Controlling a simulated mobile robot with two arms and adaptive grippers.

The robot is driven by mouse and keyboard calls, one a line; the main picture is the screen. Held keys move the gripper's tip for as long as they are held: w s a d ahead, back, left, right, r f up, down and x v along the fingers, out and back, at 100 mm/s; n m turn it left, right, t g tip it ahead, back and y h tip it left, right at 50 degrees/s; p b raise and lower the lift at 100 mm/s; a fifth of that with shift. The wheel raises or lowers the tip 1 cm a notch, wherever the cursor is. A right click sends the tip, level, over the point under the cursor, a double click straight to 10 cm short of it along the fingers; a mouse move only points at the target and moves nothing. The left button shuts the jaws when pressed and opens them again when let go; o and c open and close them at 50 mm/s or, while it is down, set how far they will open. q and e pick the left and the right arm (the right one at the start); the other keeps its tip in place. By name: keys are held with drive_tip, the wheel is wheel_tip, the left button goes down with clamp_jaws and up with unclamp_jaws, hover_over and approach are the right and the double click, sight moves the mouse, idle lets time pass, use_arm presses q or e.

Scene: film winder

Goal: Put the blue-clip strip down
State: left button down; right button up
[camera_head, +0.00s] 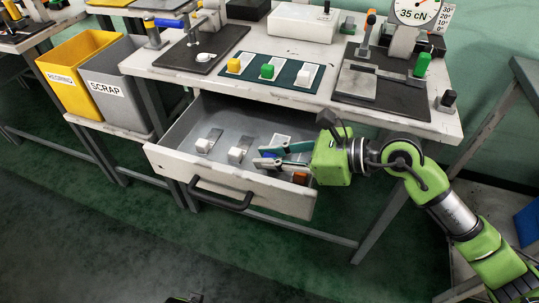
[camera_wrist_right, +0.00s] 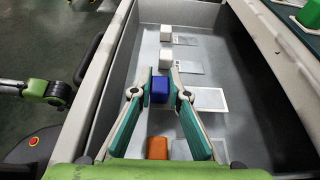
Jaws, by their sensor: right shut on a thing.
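The blue-clip strip shows as a blue block (camera_wrist_right: 159,90) in the right wrist view, with a pale flat strip (camera_wrist_right: 198,99) beside it. In the head view its blue clip (camera_head: 267,156) is partly hidden by my fingers. My right gripper (camera_wrist_right: 159,92) is shut on the blue clip, one finger on each side, inside the open drawer (camera_head: 228,187). The gripper also shows in the head view (camera_head: 264,157), reaching in from the right. I cannot tell whether the strip touches the drawer floor.
Two white-clip strips (camera_head: 234,153) lie in the drawer to the left of the blue one. An orange clip (camera_head: 299,178) lies on its other side. The drawer walls stand close around. The bench (camera_head: 300,96) above holds a green mat (camera_head: 250,82) with coloured clips.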

drive_tip(key=shift+f, duration=0.1)
drive_tip(key=o, duration=0.9)
use_arm(q)
drive_tip(key=shift+w+r, duration=0.15)
drive_tip(key=shift+r, duration=0.25)
